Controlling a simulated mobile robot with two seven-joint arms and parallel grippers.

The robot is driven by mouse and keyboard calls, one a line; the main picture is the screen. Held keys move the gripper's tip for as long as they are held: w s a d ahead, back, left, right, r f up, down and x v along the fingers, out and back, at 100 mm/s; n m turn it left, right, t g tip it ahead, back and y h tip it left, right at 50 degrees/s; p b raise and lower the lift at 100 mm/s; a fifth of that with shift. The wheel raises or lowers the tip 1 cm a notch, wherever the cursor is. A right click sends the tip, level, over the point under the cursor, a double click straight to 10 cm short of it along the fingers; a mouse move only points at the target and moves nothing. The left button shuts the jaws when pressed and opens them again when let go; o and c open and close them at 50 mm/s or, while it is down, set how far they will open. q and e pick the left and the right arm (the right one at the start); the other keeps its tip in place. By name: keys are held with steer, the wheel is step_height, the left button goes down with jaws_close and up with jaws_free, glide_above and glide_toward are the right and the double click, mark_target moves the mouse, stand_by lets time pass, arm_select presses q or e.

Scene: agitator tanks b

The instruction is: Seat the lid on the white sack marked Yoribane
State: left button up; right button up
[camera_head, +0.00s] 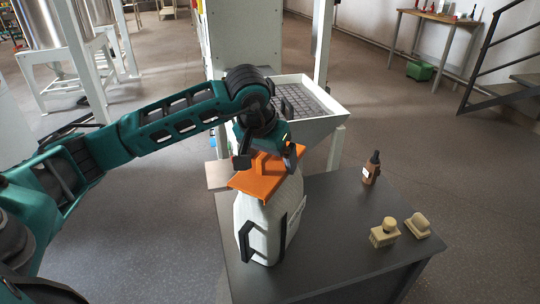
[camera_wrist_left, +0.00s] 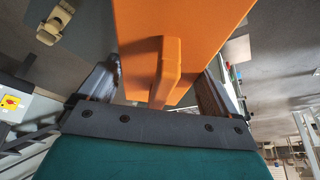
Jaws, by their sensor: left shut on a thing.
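The white sack (camera_head: 285,195) stands upright on the dark table, with black angular handles on its sides. Any lettering on it is not readable here. The orange lid (camera_head: 249,183), a flat plate with a raised grip bar, lies over the sack's top; I cannot tell whether it rests on it or hovers just above. My left gripper (camera_head: 268,158) is shut on the lid's grip bar from above. The sack's mouth is hidden under the lid. My right gripper is not in view.
On the dark table (camera_head: 335,215), a brown dropper bottle (camera_head: 371,168) and two beige stamp-like blocks (camera_head: 384,232) (camera_head: 418,226) stand right of the sack. A white hopper with a grate (camera_head: 312,128) is close behind. The table between sack and blocks is clear.

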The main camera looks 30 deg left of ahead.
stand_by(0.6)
arm_select(q)
steer(key=shift+f+b, duration=0.95)
steer(key=o, duration=0.8)
steer(key=shift+r, duration=0.1)
steer(key=p+v, duration=0.2)
steer(key=v, duration=1.1)
